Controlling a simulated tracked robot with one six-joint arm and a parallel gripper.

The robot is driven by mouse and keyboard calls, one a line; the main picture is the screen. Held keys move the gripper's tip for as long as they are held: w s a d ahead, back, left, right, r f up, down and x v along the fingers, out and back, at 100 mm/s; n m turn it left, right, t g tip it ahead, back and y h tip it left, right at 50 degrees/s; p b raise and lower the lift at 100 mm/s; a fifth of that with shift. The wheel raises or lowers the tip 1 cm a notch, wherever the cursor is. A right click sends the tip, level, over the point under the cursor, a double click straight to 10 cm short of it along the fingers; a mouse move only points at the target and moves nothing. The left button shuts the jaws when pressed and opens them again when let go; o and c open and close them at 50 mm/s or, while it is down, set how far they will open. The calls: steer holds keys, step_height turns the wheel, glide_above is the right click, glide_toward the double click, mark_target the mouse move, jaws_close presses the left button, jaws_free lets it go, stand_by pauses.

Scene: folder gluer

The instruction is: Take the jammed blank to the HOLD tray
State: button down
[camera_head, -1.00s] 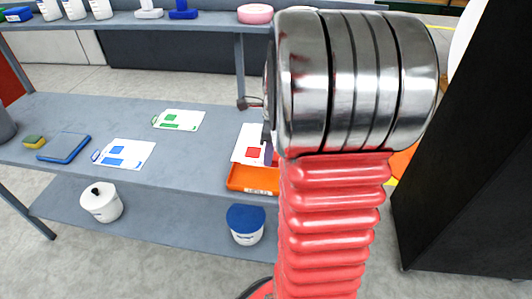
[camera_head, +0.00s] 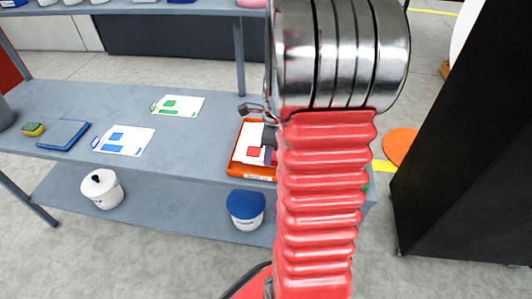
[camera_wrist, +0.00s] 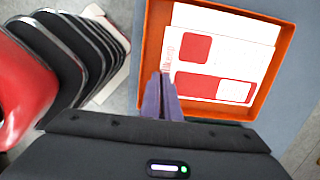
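The blank (camera_head: 246,136), a white sheet with red panels, is within the outline of the orange tray (camera_head: 233,161) on the shelf. The tray has a white front label, too small to read surely. In the wrist view the blank (camera_wrist: 248,66) lies inside the walls of the tray (camera_wrist: 153,38), its left edge at my fingertips. I cannot tell if it rests flat on the tray floor. My gripper (camera_wrist: 162,82) has its purple fingers close together at that edge and looks shut on it. In the head view my arm hides the tray's right part.
A blank with green panels (camera_head: 178,105) and one with blue panels (camera_head: 124,140) lie left on the grey shelf (camera_head: 190,140). A blue tray-like item (camera_head: 64,135) and a sponge (camera_head: 33,129) lie farther left. A dark cabinet (camera_head: 465,170) stands right.

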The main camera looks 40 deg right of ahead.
steer(key=shift+f, duration=1.2)
steer(key=c, duration=1.3)
jaws_free()
steer(key=shift+a+f, duration=0.1)
steer(key=shift+a, duration=0.05)
steer(key=shift+c, duration=0.3)
steer(key=shift+c, duration=0.2)
